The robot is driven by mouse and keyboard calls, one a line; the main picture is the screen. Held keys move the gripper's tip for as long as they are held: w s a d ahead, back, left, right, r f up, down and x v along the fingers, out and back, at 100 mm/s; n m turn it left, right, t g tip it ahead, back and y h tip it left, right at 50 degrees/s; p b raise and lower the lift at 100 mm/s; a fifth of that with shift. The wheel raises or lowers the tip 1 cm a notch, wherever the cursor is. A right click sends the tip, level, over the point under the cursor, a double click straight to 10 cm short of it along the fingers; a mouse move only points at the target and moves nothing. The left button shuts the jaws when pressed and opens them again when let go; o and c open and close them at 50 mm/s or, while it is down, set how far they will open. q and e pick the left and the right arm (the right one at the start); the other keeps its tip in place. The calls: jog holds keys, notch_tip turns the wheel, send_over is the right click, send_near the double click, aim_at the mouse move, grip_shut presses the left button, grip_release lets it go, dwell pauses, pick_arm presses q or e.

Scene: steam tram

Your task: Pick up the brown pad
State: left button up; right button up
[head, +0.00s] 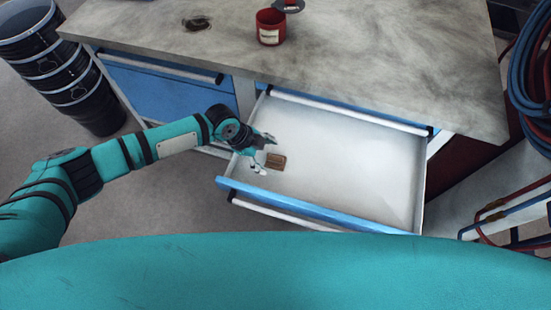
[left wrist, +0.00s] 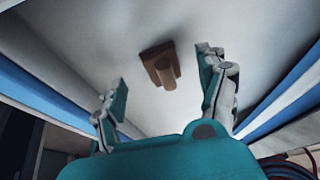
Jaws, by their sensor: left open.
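The brown pad (head: 276,161) is a small brown block lying in the open drawer (head: 350,170), towards its left side. In the left wrist view the brown pad (left wrist: 158,64) shows a flat plate with a raised bar on it. My left gripper (head: 264,153) is over the left part of the drawer, just left of the pad. In the left wrist view the fingers of my left gripper (left wrist: 162,72) are spread apart, with the pad between and beyond their tips. Nothing is held. My right gripper is not seen.
The drawer's blue front (head: 300,206) and side walls surround the pad. The grey worktop (head: 360,60) lies above and behind, with a red tin (head: 270,27) on it. Black buckets (head: 70,75) stand at the left. Hoses (head: 530,80) hang at the right. The drawer's right half is empty.

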aim_at(276, 160)
pick_arm(q)
jog(key=shift+x, duration=1.45)
jog(key=shift+d, duration=0.1)
jog(key=c, duration=1.3)
